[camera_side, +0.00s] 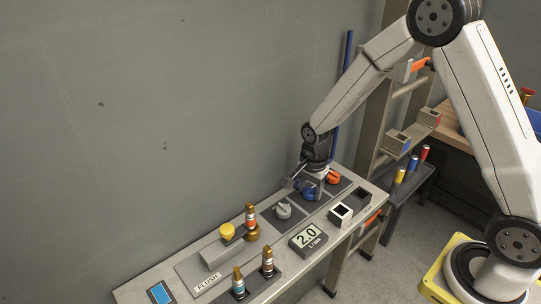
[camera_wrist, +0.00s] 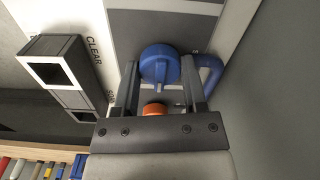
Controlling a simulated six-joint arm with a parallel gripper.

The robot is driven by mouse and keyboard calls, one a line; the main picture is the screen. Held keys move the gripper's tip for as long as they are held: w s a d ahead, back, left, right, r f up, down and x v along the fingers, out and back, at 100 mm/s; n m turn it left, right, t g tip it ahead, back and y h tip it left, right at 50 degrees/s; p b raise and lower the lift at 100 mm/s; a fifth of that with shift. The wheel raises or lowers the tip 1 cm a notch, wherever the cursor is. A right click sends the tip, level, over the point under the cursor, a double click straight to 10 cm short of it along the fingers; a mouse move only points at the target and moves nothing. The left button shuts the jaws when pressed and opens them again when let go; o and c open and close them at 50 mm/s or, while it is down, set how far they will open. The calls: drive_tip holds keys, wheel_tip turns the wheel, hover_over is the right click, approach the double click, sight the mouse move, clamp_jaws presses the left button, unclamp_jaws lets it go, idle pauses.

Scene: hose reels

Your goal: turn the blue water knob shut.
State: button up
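The blue water knob (camera_side: 309,194) sits on a dark square of the bench panel, between a grey knob (camera_side: 283,211) and an orange knob (camera_side: 332,177). My gripper (camera_side: 305,184) is low over the blue knob and hides part of it in the side view. In the wrist view the blue knob (camera_wrist: 160,64) lies between the tips of my gripper (camera_wrist: 159,66). The fingers are apart, one on each side, with narrow gaps to the knob. Contact cannot be told for certain. The orange knob (camera_wrist: 155,109) shows partly, nearer the palm.
A display (camera_side: 308,238) reads 2.0 L/min. A blue pipe (camera_wrist: 212,72) passes close beside one finger. Brass fittings and a yellow knob (camera_side: 227,230) stand further left.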

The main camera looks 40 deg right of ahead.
clamp_jaws()
drive_tip(key=shift+n, duration=0.5)
drive_tip(key=n, duration=0.2)
drive_tip(key=shift+n, duration=0.4)
drive_tip(key=n, duration=0.3)
drive_tip(key=shift+n, duration=0.3)
drive_tip(key=n, duration=1)
drive_tip(key=shift+n, duration=0.3)
drive_tip(key=o, duration=0.9)
unclamp_jaws()
drive_tip(key=shift+c, duration=0.2)
